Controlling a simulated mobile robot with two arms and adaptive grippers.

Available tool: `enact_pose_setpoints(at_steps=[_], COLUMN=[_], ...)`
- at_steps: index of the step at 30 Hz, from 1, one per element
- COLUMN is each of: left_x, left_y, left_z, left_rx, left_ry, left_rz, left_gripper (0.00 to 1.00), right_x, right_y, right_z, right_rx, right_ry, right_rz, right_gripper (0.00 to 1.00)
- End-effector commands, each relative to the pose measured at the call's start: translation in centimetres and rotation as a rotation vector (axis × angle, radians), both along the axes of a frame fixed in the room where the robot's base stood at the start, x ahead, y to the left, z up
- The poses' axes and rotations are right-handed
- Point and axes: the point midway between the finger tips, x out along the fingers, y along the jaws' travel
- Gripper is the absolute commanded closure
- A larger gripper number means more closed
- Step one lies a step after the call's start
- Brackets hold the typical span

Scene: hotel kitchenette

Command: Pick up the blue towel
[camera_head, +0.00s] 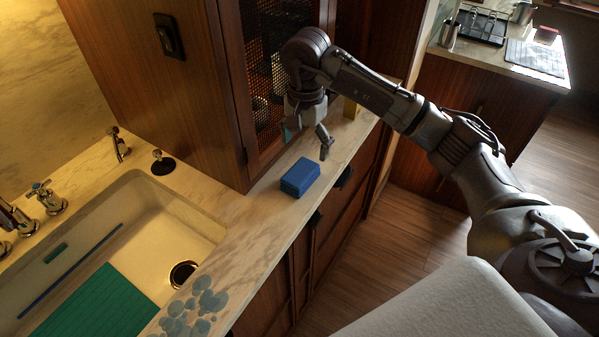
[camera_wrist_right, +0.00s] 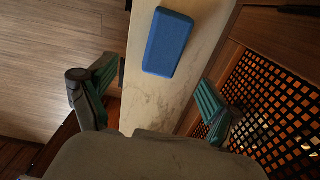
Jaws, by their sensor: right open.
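The blue towel (camera_head: 300,177) is a small folded block lying on the marble counter, right of the sink and near the front edge. It also shows in the right wrist view (camera_wrist_right: 167,42), beyond the fingertips and between them. My right gripper (camera_head: 306,134) is above the counter, a little behind the towel in the head view. Its two fingers (camera_wrist_right: 156,86) are spread wide with nothing between them. The gripper is apart from the towel. My left gripper is not in view.
A mesh-fronted wooden cabinet (camera_head: 273,60) stands close behind the gripper. The sink (camera_head: 190,222) is at left, with a green mat (camera_head: 95,303). Drawer handles stick out below the counter.

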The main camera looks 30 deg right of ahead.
Motion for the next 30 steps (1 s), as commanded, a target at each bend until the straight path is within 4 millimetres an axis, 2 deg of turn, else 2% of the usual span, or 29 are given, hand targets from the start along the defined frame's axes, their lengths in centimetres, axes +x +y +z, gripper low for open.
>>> enact_pose_setpoints(at_steps=[3,6,13,17,21,30], left_x=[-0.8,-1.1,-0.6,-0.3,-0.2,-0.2], left_y=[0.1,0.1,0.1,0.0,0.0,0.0], left_z=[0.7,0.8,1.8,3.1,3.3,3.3], left_rx=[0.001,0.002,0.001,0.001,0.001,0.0], left_ry=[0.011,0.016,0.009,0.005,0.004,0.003], left_rz=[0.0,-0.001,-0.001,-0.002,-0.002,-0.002], left_gripper=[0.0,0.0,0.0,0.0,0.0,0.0], right_x=[-0.1,0.0,0.0,0.2,0.2,0.3], right_y=[0.1,0.1,0.2,0.4,0.4,0.3], right_z=[-2.1,-3.3,-4.9,-6.8,-8.7,-9.2], right_rx=[0.002,0.002,0.003,0.004,0.004,0.003], right_ry=[0.005,0.002,0.004,0.005,0.002,-0.002], right_rz=[0.0,0.0,-0.001,-0.001,0.0,0.0], right_gripper=[0.1,0.1,0.1,0.1,0.1,0.12])
